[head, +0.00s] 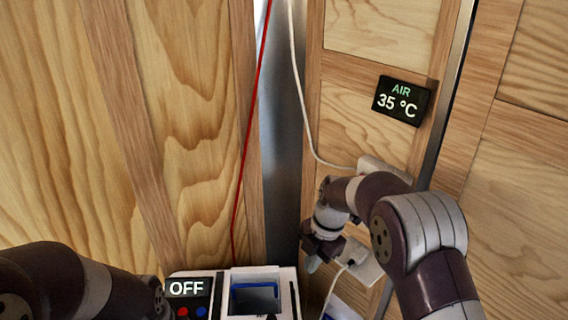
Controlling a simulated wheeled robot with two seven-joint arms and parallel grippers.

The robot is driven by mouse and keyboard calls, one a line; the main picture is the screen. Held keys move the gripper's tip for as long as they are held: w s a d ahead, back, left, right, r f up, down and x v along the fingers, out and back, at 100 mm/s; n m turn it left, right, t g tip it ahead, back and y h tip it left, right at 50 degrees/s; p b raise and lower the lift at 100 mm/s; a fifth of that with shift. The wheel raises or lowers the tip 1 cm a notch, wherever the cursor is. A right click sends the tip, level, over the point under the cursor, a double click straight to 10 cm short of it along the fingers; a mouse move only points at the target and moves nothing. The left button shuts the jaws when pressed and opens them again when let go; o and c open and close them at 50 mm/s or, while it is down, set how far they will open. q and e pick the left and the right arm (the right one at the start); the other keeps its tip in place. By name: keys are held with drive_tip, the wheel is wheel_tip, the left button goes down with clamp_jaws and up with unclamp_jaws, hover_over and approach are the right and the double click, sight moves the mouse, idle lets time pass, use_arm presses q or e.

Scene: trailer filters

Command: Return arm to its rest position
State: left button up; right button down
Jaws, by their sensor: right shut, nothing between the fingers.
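My right arm (420,235) comes in from the lower right and bends toward the middle. Its gripper (312,262) points down and is shut with nothing between the fingers, close to a white box on the wooden wall. I cannot tell whether it touches the box. My left arm (60,285) shows at the lower left; its gripper is not in view.
A white device (235,285) with an OFF display (187,288) stands at the bottom middle. A red cable (247,130) and a white cable (300,90) hang there. A white wall box (362,262) is beside my right gripper. A panel (401,98) reads AIR 35 °C.

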drive_tip(key=s+d+r+m+p, duration=0.1)
drive_tip(key=s+d+m, duration=0.1)
drive_tip(key=s+m, duration=0.4)
drive_tip(key=s+d+r+m+t+h+p, duration=0.1)
drive_tip(key=s+d+r+m, duration=0.1)
drive_tip(key=s+m, duration=0.5)
drive_tip(key=s+d+r+m+h+p, duration=0.1)
drive_tip(key=s+d+r+m+p, duration=0.1)
drive_tip(key=s+d+m, duration=0.2)
drive_tip(key=s+m, duration=0.3)
drive_tip(key=m, duration=0.5)
drive_tip(key=shift+d, duration=0.25)
drive_tip(key=shift+r, duration=0.1)
